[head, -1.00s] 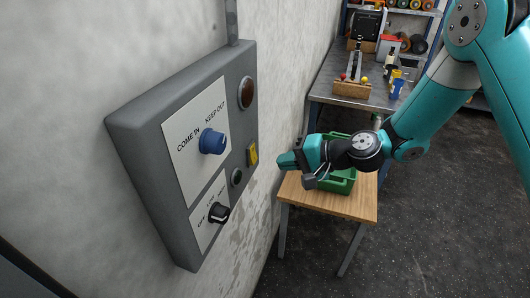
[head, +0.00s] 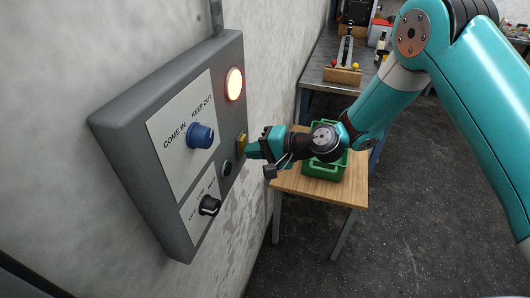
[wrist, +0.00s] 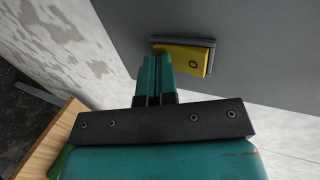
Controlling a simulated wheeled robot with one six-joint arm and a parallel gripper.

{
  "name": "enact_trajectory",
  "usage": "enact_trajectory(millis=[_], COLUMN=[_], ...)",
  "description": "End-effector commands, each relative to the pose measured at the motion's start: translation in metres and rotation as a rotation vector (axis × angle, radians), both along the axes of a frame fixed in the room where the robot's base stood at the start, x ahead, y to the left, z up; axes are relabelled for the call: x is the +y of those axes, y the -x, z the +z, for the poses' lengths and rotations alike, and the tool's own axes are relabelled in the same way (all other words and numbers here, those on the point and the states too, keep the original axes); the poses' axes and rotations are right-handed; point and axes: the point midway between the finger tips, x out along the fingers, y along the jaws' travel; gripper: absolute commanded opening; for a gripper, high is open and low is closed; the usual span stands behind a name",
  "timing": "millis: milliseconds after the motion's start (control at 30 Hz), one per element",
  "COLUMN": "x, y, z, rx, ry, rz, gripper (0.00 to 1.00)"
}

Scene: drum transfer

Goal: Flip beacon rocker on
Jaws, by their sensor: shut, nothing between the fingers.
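The beacon rocker is a yellow switch (head: 241,143) on the right part of the grey wall box (head: 120,125). In the wrist view the yellow rocker (wrist: 183,58) shows a round mark at its right end and sits tilted in its dark frame. My gripper (head: 250,149) is shut and empty, with its tips at the rocker. In the wrist view the teal fingertips (wrist: 156,62) lie together at the rocker's left part and hide some of it; I cannot tell whether they still touch. The round beacon lamp (head: 234,84) above the rocker glows bright.
A blue knob (head: 200,136) by "COME IN / KEEP OUT", a black knob (head: 209,206) and a dark round button (head: 227,168) are on the same box. A wooden table (head: 330,188) with a green crate (head: 322,170) stands below my arm. A metal bench (head: 325,77) is behind.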

Motion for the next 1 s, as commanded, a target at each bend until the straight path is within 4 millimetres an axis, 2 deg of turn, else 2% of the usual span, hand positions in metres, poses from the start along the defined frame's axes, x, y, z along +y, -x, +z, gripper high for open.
enact_trajectory(millis=[267, 633, 1000], x=[0.004, 0.004, 0.003], y=[0.001, 0.0, 0.001], z=[0.0, 0.017, 0.017], rx=[-0.002, -0.005, -0.005], ry=[-0.004, -0.007, -0.007], rz=[0.007, 0.005, 0.005], gripper=[0.0, 0.0, 0.0])
